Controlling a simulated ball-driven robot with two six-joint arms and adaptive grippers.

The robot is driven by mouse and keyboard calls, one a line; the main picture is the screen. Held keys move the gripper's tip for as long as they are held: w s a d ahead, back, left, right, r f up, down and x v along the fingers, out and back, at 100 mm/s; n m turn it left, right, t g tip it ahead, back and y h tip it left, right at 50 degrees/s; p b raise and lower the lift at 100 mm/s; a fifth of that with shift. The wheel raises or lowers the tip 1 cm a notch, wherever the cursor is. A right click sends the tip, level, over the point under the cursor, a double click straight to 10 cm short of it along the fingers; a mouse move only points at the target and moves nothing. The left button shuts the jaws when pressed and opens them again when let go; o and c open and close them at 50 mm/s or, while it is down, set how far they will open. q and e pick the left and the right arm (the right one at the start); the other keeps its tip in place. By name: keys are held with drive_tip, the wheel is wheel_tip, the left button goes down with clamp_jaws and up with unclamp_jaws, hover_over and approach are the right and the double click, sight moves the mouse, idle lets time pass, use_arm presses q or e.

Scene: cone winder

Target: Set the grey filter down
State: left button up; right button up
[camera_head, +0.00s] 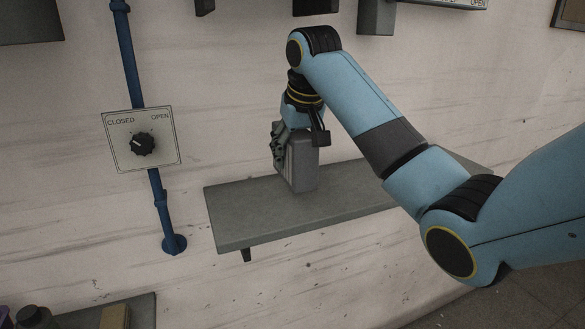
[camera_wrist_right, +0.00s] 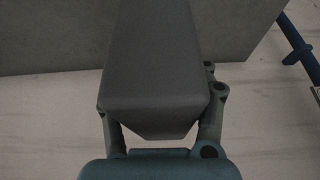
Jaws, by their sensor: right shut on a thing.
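The grey filter (camera_head: 301,165) is an upright grey block over the grey wall shelf (camera_head: 345,200), near the shelf's back. Its base looks at or very near the shelf top; I cannot tell if it touches. My right gripper (camera_head: 284,146) reaches down from above and is shut on the filter, hiding part of its left side and top. In the right wrist view the filter (camera_wrist_right: 155,60) fills the middle between the fingers, with the shelf (camera_wrist_right: 50,35) behind it. My left gripper is not in view.
The shelf's left part and front strip are bare. A blue pipe (camera_head: 161,200) with a dial panel (camera_head: 141,140), marked CLOSED and OPEN, runs down the wall at left. A lower ledge (camera_head: 140,308) holds several items at bottom left. Dark fixtures (camera_head: 376,17) hang above.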

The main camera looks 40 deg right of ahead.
sight(296, 133)
drive_tip(key=shift+w+f, duration=0.85)
wheel_tip(296, 133, down, 2)
drive_tip(key=shift+f+p, duration=0.25)
drive_tip(key=shift+p, duration=0.5)
drive_tip(key=shift+f, duration=0.4)
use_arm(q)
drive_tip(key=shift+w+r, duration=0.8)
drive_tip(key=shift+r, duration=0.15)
use_arm(e)
drive_tip(key=shift+f, duration=0.15)
drive_tip(key=o, duration=1.3)
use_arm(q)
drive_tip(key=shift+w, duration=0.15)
use_arm(e)
drive_tip(key=shift+o, duration=0.5)
use_arm(q)
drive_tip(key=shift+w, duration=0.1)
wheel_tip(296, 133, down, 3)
drive_tip(key=b, duration=0.2)
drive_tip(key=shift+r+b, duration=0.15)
drive_tip(key=shift+b, duration=0.2)
use_arm(e)
drive_tip(key=v, duration=1.2)
drive_tip(key=shift+s, duration=0.1)
